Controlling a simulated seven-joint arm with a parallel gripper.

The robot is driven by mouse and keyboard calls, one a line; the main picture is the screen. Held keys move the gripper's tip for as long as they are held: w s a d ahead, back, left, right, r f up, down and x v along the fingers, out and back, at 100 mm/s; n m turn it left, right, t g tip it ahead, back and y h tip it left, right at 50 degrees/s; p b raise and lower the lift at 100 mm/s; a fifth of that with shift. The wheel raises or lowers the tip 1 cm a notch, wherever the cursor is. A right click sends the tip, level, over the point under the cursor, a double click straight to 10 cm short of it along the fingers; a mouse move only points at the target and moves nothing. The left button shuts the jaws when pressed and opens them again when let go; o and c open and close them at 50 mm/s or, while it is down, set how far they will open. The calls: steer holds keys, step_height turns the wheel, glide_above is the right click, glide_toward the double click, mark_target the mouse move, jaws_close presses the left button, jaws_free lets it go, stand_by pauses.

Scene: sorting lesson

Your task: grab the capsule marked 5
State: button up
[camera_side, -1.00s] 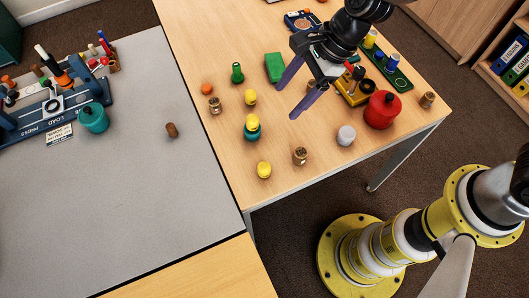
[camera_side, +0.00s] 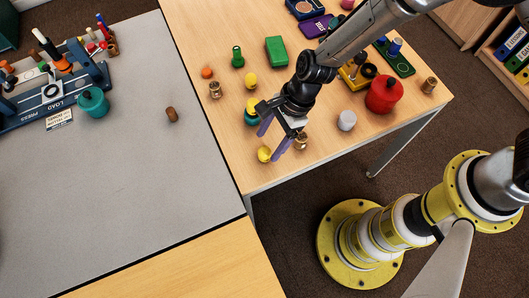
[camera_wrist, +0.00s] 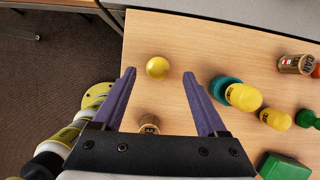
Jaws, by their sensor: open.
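Several small yellow and brown capsules stand on the wooden table; I cannot read a clear 5 on any. A yellow one (camera_side: 264,155) is at the table's left front edge, and it shows between the fingertips in the wrist view (camera_wrist: 157,68). A brown one (camera_side: 301,142) stands just right of my gripper (camera_side: 269,144), and its top shows near the palm in the wrist view (camera_wrist: 149,124). My gripper, also in the wrist view (camera_wrist: 159,75), is open and empty.
A yellow capsule (camera_wrist: 243,96) with a teal piece (camera_wrist: 222,87) and another yellow one (camera_wrist: 275,118) stand close to the right finger. A green block (camera_side: 277,51), a white piece (camera_side: 346,120) and a red pot (camera_side: 384,95) stand farther off.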

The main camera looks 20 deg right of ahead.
mark_target(267, 148)
steer(key=shift+x, duration=2.3)
steer(key=shift+s+d, duration=0.1)
jaws_close()
